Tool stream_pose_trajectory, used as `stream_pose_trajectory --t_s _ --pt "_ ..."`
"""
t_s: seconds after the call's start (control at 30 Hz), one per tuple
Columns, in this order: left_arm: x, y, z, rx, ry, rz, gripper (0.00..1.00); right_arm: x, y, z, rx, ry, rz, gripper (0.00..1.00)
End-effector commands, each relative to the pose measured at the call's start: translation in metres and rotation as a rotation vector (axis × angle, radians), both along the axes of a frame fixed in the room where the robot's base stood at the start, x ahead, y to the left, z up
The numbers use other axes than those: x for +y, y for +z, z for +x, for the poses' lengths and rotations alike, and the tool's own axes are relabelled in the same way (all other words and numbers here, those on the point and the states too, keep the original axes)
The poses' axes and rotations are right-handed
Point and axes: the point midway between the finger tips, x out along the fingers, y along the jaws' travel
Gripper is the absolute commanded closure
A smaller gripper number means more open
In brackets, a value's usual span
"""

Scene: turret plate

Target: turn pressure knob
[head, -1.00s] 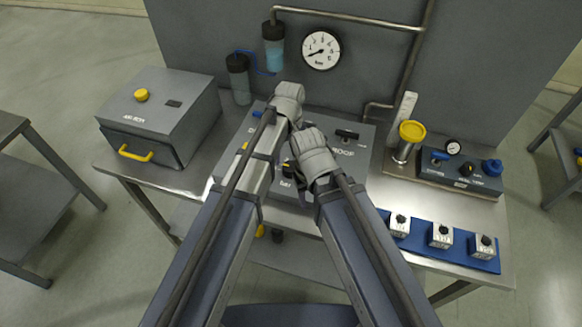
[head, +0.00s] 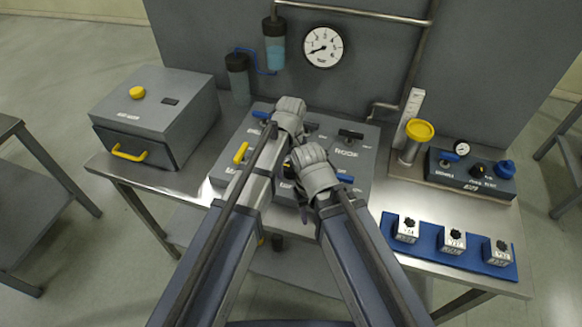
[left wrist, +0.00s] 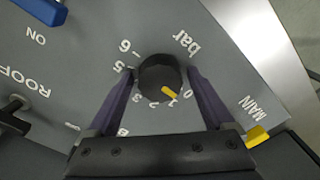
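The pressure knob (left wrist: 162,72) is round and black with a yellow pointer, on a grey panel with a numbered scale and the word "bar". Its pointer is near 1 in the left wrist view. My left gripper (left wrist: 162,78) has one dark finger on each side of the knob. Narrow gaps show between fingers and knob, so it looks open around it. In the head view, my arms cover much of the panel (head: 222,170) and hide the knob's details.
A yellow lever (head: 240,152) and a blue lever (head: 345,178) flank the knob. A round gauge (head: 322,46) hangs on the back wall. A grey box (head: 150,110) stands left. A yellow-topped cylinder (head: 418,132) and a blue tray (head: 432,240) are right.

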Motion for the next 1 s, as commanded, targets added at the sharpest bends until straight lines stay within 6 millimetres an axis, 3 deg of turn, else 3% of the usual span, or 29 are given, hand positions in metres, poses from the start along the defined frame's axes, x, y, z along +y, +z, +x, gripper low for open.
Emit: stream_pose_trajectory --t_s 0.07,0.67,1.0 --pt "0.0 0.0 0.0 0.0 0.0 0.0 0.24 0.0 0.0 0.0 0.0 0.0 0.0 0.47" --pt "0.0 -0.0001 0.0 0.0 0.0 0.0 0.91 0.0 -0.0001 0.0 0.0 0.0 0.0 0.47" --pt "0.0 -0.0001 -0.0001 0.0 -0.063 0.0 0.92 0.0 -0.0001 0.0 0.0 0.0 0.0 0.47"
